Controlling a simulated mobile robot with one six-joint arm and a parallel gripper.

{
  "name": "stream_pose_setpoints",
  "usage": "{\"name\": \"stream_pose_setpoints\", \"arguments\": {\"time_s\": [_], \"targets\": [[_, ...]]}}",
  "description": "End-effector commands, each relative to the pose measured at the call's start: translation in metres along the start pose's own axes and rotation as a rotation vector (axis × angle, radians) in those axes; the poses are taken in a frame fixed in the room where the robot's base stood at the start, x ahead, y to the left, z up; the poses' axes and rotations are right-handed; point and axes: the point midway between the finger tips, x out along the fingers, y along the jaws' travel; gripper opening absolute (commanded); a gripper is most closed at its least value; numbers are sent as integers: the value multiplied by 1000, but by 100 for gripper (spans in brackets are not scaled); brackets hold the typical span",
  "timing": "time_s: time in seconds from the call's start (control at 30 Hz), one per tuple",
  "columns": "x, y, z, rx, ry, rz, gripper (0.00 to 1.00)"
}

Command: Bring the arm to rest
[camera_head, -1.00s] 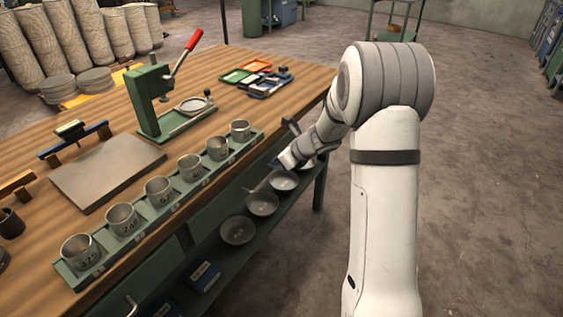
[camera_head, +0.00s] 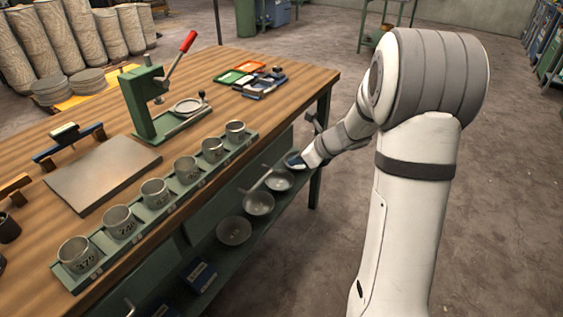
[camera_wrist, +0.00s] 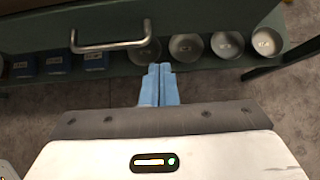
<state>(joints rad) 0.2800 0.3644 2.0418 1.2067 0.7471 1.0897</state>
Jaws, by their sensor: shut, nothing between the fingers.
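My gripper (camera_wrist: 160,70) is in the wrist view with its two blue fingers together and nothing between them. It is in the air in front of the bench's lower shelf. In the head view my gripper (camera_head: 294,161) is small and partly seen at the end of my white arm, beside the bench's right side. Several grey bowls stand in a row on the lower shelf; one bowl (camera_head: 234,230) is at the near end of those seen in the head view. In the wrist view a bowl (camera_wrist: 227,44) stands beyond the fingertips, apart from them.
The wooden bench (camera_head: 110,190) carries a green rack (camera_head: 75,279) of several numbered metal cups and a green press (camera_head: 143,103) with a red handle. A drawer handle (camera_wrist: 110,46) juts out above the shelf. Floor to the right is clear.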

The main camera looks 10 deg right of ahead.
Motion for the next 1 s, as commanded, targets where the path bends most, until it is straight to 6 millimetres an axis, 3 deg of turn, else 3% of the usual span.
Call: {"name": "stream_pose_setpoints", "arguments": {"time_s": [0.13,0.4,0.53,0.67,0.77,0.9,1.0], "targets": [[-26,0,1,0,0,-2,0],[-38,2,0,-6,2,4,0],[-50,20,11,-124,28,25,0],[-82,67,28,-458,99,90,0],[-114,111,34,-807,171,169,0],[-160,163,31,-1293,272,293,0],[-191,192,22,-1622,343,394,0]]}}
